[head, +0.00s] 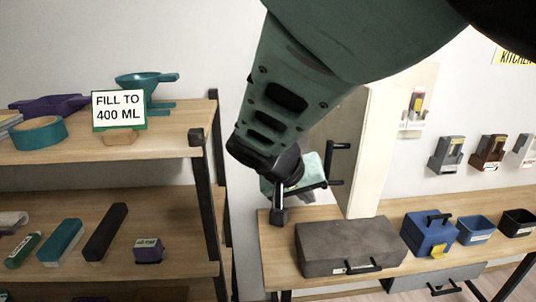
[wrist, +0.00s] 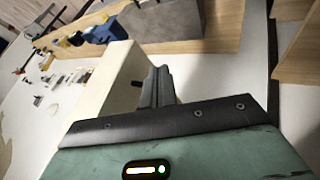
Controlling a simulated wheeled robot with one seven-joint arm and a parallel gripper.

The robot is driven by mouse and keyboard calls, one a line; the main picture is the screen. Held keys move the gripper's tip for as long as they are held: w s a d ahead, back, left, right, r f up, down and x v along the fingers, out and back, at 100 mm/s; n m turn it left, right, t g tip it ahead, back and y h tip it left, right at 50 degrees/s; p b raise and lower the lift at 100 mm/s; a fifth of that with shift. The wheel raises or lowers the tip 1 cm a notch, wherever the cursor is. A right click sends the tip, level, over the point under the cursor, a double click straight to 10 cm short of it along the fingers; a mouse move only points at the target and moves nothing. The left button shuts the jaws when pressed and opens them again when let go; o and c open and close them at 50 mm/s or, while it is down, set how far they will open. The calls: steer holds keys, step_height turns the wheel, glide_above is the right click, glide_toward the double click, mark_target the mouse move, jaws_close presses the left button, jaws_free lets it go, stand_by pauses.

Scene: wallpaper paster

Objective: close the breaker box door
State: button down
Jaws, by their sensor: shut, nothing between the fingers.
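A tall cream box-like panel (head: 372,150), which looks like the breaker box or its door, stands out from the wall above the bench. A grey face with black handle parts (head: 338,147) shows on its left side, partly hidden by my arm. I cannot tell how far the door stands open. My gripper (head: 300,188) is low, left of this panel and just above the bench's left end. In the wrist view the cream panel (wrist: 100,95) lies left of my shut, empty fingers (wrist: 158,84), with a small dark handle part beside them. I cannot tell whether they touch it.
The wooden bench (head: 440,262) holds a dark grey case (head: 350,247), a blue box (head: 428,232) and small bins. Left is a shelf unit (head: 170,135) with a sign (head: 119,110) and tools. Small devices (head: 447,154) hang on the right wall.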

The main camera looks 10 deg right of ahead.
steer(key=w+d+f+p, duration=0.2)
steer(key=d+f+p, duration=0.2)
steer(key=d+f, duration=0.2)
steer(key=shift+w+d+f, duration=0.25)
steer(key=shift+w+d, duration=0.15)
steer(key=shift+d, duration=0.6)
